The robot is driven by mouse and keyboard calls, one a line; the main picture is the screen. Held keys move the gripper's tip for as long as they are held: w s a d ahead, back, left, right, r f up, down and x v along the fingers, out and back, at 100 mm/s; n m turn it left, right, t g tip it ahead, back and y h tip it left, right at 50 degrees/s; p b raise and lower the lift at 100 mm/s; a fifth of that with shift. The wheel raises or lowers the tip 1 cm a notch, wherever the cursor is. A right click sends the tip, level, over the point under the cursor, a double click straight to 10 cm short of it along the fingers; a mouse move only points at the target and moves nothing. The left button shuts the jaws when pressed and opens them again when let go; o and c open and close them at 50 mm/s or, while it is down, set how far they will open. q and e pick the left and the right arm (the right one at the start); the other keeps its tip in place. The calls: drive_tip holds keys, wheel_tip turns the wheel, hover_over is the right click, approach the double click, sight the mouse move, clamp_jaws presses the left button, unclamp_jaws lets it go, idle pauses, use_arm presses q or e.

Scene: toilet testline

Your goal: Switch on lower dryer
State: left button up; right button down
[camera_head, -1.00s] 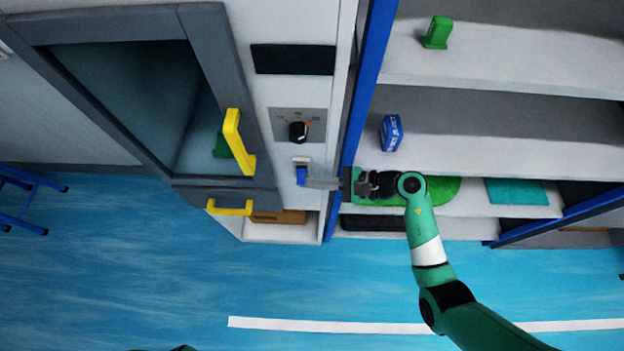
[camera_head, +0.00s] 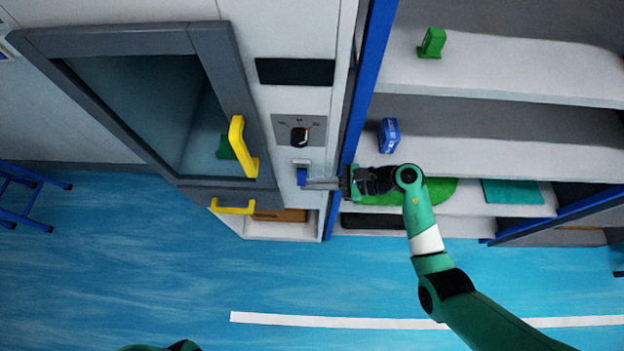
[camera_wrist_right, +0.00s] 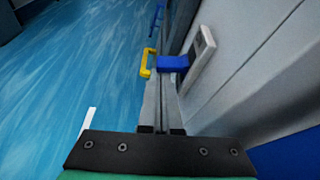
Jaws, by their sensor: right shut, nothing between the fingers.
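The dryer cabinet (camera_head: 305,100) has a black rotary knob (camera_head: 299,136) on a grey plate. A blue lever switch (camera_head: 301,175) sits below the knob on a small light plate. In the right wrist view the blue lever (camera_wrist_right: 173,63) sticks out from its plate (camera_wrist_right: 200,45). My right gripper (camera_head: 308,185) is shut and empty. Its fingertips are beside the blue lever, at its lower right in the head view; I cannot tell whether they touch. In the right wrist view the lever lies ahead of the fingers (camera_wrist_right: 161,110). My left gripper is out of view.
A grey-framed door with a yellow handle (camera_head: 241,147) is left of the switch. A lower yellow handle (camera_head: 233,207) is beneath it. A blue rack post (camera_head: 367,85) and shelves (camera_head: 500,137) stand close on the right. Open blue floor (camera_head: 130,270) lies in front.

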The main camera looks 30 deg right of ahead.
drive_tip(key=m, duration=0.1)
drive_tip(key=r+m+g+p, duration=0.1)
drive_tip(key=shift+s+a+m+y, duration=0.1)
drive_tip(key=shift+s+m+y, duration=0.05)
drive_tip(key=shift+m+y, duration=0.2)
drive_tip(key=shift+a+r+p, duration=0.1)
drive_tip(key=shift+r+p, duration=0.55)
drive_tip(key=shift+r, duration=0.2)
